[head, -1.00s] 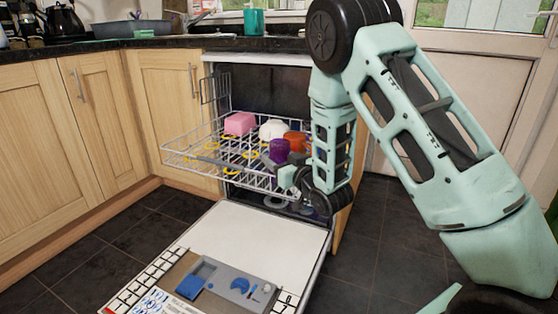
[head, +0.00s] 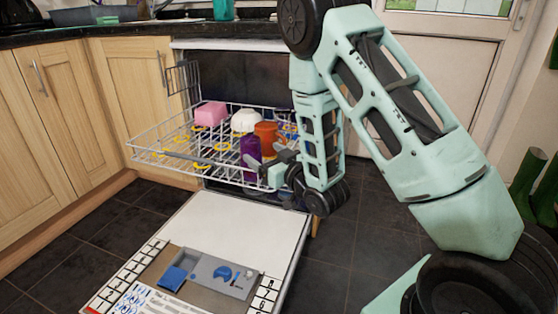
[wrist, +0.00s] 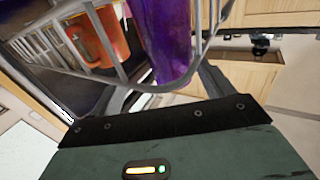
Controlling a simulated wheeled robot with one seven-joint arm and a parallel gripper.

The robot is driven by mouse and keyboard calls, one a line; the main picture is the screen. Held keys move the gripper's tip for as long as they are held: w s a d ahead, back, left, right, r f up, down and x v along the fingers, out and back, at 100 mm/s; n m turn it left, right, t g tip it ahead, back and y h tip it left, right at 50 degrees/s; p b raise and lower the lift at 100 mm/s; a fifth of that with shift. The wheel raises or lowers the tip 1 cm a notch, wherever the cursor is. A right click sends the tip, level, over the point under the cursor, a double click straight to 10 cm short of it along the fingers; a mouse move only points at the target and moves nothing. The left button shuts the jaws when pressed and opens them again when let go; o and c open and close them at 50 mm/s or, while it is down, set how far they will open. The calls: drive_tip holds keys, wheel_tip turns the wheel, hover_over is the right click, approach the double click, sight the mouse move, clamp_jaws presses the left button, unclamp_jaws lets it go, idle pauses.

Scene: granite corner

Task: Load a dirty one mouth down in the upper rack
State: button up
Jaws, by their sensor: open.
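A tall purple cup (head: 250,152) stands at the front right of the pulled-out upper rack (head: 150,155). It also shows at the top of the wrist view (wrist: 165,40), beside the rack wires. I cannot tell which way its mouth faces. An orange mug (head: 266,133) stands just behind the purple cup. A white bowl-like piece (head: 245,121) and a pink block-shaped piece (head: 211,114) are further back in the rack.
The dishwasher door (head: 235,225) hangs open below the rack, with a panel of blue and grey parts (head: 215,275) nearer me. Wooden cupboards (head: 60,110) stand left, under a dark worktop (head: 110,28).

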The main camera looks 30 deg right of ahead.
drive_tip(key=s+p, duration=0.1)
drive_tip(key=s, duration=0.1)
drive_tip(key=s+d, duration=0.1)
drive_tip(key=s, duration=0.1)
drive_tip(key=shift+f+p, duration=0.2)
drive_tip(key=shift+p, duration=0.2)
drive_tip(key=s+p, duration=0.2)
drive_tip(key=p, duration=0.1)
drive_tip(key=shift+r+p, duration=0.1)
drive_tip(key=shift+p, duration=0.3)
